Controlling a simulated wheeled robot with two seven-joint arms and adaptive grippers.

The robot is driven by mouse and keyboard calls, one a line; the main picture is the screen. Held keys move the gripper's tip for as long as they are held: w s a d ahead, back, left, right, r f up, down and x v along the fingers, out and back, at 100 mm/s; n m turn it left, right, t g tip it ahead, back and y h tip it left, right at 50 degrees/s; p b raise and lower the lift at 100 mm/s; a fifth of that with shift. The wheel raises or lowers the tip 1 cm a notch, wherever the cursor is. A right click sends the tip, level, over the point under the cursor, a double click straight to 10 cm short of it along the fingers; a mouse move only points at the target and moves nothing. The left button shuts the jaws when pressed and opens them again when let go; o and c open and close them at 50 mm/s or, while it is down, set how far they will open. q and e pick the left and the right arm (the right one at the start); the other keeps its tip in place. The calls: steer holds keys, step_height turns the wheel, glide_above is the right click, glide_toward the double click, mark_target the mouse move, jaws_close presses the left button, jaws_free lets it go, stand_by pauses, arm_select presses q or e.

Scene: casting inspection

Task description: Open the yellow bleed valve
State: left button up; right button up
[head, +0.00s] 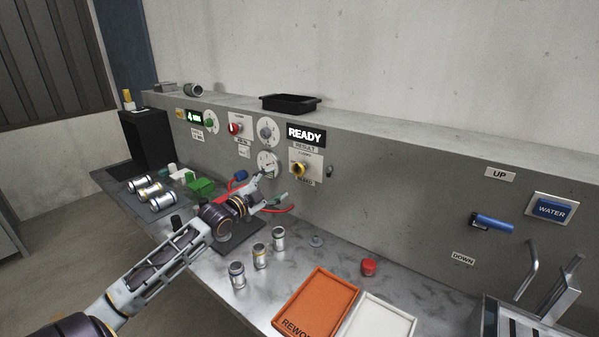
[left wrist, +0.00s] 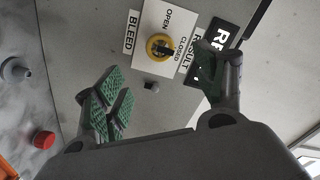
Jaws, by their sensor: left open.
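The yellow bleed valve (head: 299,169) is a round knob on a white plate on the grey wall panel, below the READY display. In the left wrist view the yellow valve (left wrist: 160,47) has a dark handle across it, and its plate reads OPEN, CLOSED and BLEED. My left gripper (head: 268,190) is to the left of the valve in the head view, apart from it. In the left wrist view the left gripper (left wrist: 160,95) is open and empty, with green pads on its fingers, and the valve lies beyond and between them. My right gripper is not in view.
An orange rework tray (head: 316,303) and a white tray (head: 378,322) lie on the bench. Several metal cylinders (head: 259,255) stand near my left arm. A red cap (head: 368,267) sits near the wall. A gauge (head: 267,163) and red hose are beside the gripper.

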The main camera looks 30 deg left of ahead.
arm_select(q)
glide_toward(296, 171)
steer(key=shift+w, duration=1.25)
steer(key=shift+w+d+r+p, duration=0.1)
steer(key=shift+w+p, duration=0.15)
steer(key=shift+w, duration=0.45)
steer(key=shift+w+d+r+p, duration=0.1)
steer(key=shift+w+p, duration=0.1)
steer(key=shift+w, duration=1)
steer(key=shift+w+d, duration=0.1)
steer(key=shift+w, duration=0.65)
steer(key=shift+w+d, duration=0.1)
steer(key=shift+w, duration=1.25)
steer(key=shift+w+f, duration=0.1)
steer(key=shift+w, duration=0.05)
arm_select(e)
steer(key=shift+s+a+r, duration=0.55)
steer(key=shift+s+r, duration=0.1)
